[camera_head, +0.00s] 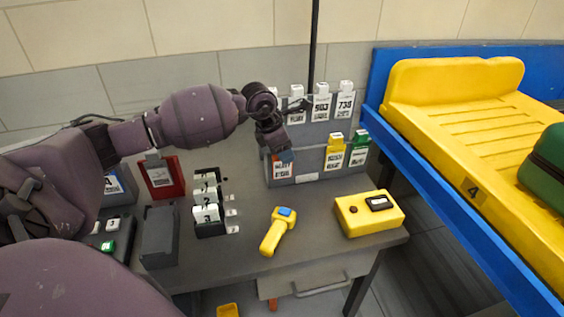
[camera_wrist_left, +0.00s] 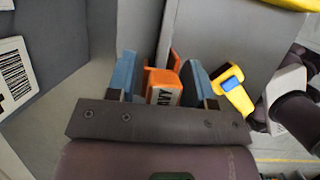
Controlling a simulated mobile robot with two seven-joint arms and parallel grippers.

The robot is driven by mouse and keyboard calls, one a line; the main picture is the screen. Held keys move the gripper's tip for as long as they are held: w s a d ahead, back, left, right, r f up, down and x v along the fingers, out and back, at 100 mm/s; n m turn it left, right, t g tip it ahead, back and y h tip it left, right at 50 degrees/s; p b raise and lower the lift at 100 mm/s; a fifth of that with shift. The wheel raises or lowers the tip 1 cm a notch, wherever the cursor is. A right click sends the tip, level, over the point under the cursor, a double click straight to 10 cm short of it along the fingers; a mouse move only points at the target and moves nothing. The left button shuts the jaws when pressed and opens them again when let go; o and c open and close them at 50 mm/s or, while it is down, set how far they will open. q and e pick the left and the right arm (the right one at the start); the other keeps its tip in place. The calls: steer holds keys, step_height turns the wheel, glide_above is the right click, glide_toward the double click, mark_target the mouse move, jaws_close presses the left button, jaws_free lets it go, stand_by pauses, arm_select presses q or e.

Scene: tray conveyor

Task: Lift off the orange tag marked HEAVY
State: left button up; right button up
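The orange tag marked HEAVY (camera_wrist_left: 164,88) is between the two fingers of my left gripper (camera_wrist_left: 160,80) in the left wrist view; part of its lettering shows. The fingers stand on either side of it, with a gap visible at the left finger, so the gripper looks open around the tag. In the head view my left gripper (camera_head: 277,150) points down at the left end of the rack's lower row (camera_head: 311,177). My right gripper cannot be made out in either view.
White tags (camera_head: 321,103) hang in the upper row; a yellow tag (camera_head: 335,150) and a green tag (camera_head: 359,149) hang in the lower row. A yellow scanner (camera_head: 276,236) and yellow box (camera_head: 368,214) lie on the grey table. The conveyor (camera_head: 455,110) is at right.

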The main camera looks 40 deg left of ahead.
arm_select(q)
steer(key=c, duration=0.7)
arm_select(e)
steer(key=shift+a, duration=0.2)
arm_select(q)
steer(key=shift+o, duration=0.2)
steer(key=shift+r, duration=0.1)
steer(key=shift+r, duration=0.2)
steer(key=r, duration=0.7)
steer(key=shift+s+d, duration=0.15)
steer(key=shift+d, duration=0.05)
steer(key=s+a+p, duration=0.2)
steer(key=s+a, duration=0.5)
steer(key=s, duration=0.5)
steer(key=shift+a+f, duration=0.15)
steer(key=shift+f, duration=0.1)
arm_select(e)
steer(key=shift+s+d+r, duration=0.25)
steer(key=shift+r, duration=0.25)
steer(key=shift+r, duration=0.15)
